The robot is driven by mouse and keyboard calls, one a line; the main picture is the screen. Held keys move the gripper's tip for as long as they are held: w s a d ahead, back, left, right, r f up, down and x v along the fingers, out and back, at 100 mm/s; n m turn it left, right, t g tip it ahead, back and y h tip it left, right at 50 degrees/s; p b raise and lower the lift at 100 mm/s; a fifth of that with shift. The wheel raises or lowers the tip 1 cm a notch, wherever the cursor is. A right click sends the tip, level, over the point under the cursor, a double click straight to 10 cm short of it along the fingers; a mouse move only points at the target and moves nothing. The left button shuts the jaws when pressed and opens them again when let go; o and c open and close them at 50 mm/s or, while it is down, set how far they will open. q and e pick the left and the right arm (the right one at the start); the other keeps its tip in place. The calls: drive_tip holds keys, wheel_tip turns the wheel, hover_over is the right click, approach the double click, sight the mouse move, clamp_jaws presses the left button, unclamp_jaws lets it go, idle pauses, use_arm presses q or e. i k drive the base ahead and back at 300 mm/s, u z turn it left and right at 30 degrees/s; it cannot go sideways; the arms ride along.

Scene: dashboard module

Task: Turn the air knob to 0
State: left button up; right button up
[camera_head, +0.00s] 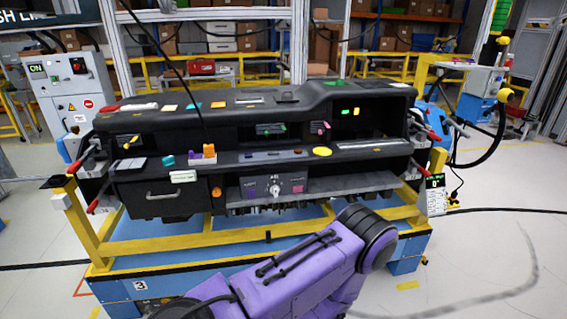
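The air knob (275,190) is a small light-coloured dial on a grey panel (293,184) low in the middle of the black dashboard (250,105). Markings surround the knob, but they are too small to read, and I cannot tell its exact angle. A purple link of one of my arms rises from the bottom of the picture, below and to the right of the knob, and does not cover it. Neither of my grippers shows. Nothing is seen touching the knob.
The dashboard rests on a yellow frame (170,248) with a blue base. A small display (436,195) hangs at its right end. A drawer with a handle (162,194) is left of the panel. A white control cabinet (72,95) stands behind left.

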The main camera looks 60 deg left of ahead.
sight(274, 190)
drive_tip(key=u, duration=0.55)
drive_tip(key=i, duration=0.65)
drive_tip(key=u, duration=0.75)
